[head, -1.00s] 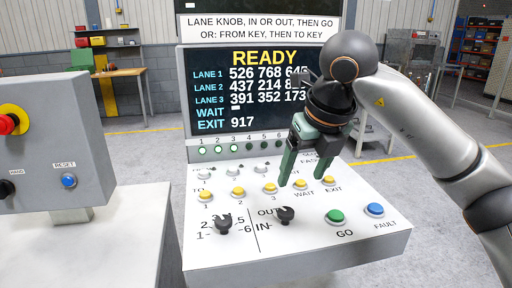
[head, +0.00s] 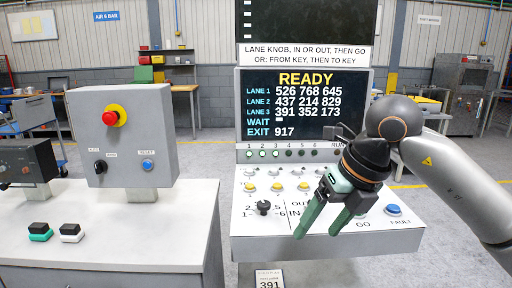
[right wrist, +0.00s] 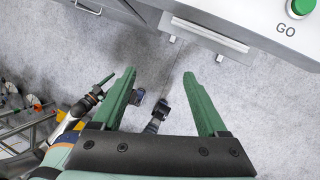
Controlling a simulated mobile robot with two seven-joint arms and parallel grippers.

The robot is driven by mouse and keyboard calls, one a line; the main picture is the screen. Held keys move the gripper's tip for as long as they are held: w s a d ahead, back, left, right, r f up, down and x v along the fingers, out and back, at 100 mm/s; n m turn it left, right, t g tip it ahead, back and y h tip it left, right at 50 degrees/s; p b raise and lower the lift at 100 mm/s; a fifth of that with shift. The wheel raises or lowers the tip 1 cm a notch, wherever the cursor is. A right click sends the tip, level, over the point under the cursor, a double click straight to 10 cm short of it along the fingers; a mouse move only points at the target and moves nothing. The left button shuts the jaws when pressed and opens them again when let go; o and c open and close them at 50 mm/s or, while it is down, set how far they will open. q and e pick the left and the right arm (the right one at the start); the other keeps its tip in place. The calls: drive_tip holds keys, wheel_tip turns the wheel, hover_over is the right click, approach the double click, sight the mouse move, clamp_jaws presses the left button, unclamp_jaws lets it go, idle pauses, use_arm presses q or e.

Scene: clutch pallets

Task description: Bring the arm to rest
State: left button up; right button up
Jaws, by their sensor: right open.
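My right gripper (head: 316,234) is open and empty, its two green fingers pointing down at the front edge of the sloped control panel (head: 270,240). In the head view it covers the right-hand knob and part of the GO button (head: 362,212). The head view does not show my left gripper.
The screen (head: 305,105) reads READY. A grey box with a red stop button (head: 115,115) stands on the white bench (head: 190,215) at left. Two small black-topped blocks, one green-based (head: 40,232) and one white-based (head: 72,233), lie there. Floor separates bench and panel.

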drive_tip(key=s+a+f+g+y+p, duration=0.1)
drive_tip(key=s+a+g+y, duration=0.25)
drive_tip(key=a+y, duration=0.35)
drive_tip(key=s+a+g+y+p, duration=0.2)
drive_tip(key=s+a+g+y, duration=0.1)
drive_tip(key=s+a+y, duration=0.4)
drive_tip(key=w+d+f+m+t+y+p, duration=0.15)
drive_tip(key=w+m+t, duration=0.25)
drive_tip(key=m+t, duration=0.45)
drive_tip(key=w+d+m+t+y+p, duration=0.1)
drive_tip(key=w+d+m+t+y, duration=0.15)
drive_tip(key=w+m+t, duration=0.4)
drive_tip(key=d+f+m+t+h, duration=0.75)
drive_tip(key=f+m+h, duration=0.5)
drive_tip(key=m, duration=0.25)
use_arm(q)
wheel_tip(320, 180, up, 7)
drive_tip(key=a+p, duration=0.2)
drive_tip(key=shift+y, duration=0.3)
use_arm(e)
drive_tip(key=s+d+f+m+g+h, duration=0.3)
drive_tip(key=s+d+f+g, duration=0.1)
drive_tip(key=s+f, duration=0.5)
drive_tip(key=s+d+f+m+g+h, duration=0.3)
drive_tip(key=s+f, duration=0.7)
drive_tip(key=f, duration=0.4)
drive_tip(key=d+m+g, duration=0.1)
drive_tip(key=g, duration=0.1)
drive_tip(key=shift+g+h, duration=0.3)
drive_tip(key=shift+h, duration=0.05)
